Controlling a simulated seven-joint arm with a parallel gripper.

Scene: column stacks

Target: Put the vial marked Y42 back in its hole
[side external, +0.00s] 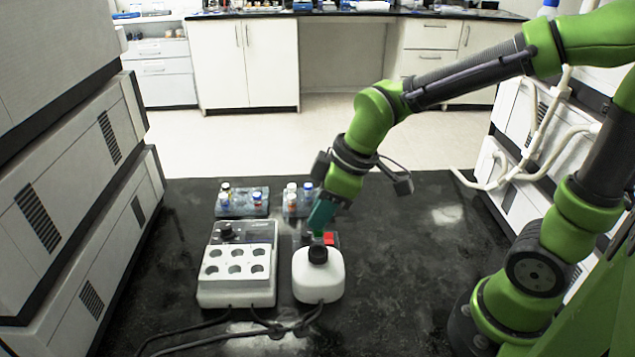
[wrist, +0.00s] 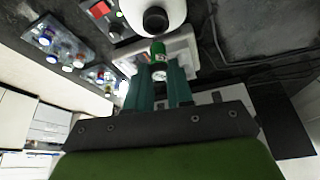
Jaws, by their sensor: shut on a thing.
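In the wrist view the green vial (wrist: 158,50) with a pale round end sits between the teal fingertips (wrist: 158,70). Its mark cannot be read, and it is barely visible in the side view. Two blue racks with capped vials stand at the back, a left rack (side external: 233,212) and a right rack (side external: 290,211). Both racks also show at the left of the wrist view. My gripper partly hides the right rack's right side. I cannot tell which hole is empty.
A red-topped device (side external: 329,239) is behind the bottle. Cables lie in front; the table's right is clear.

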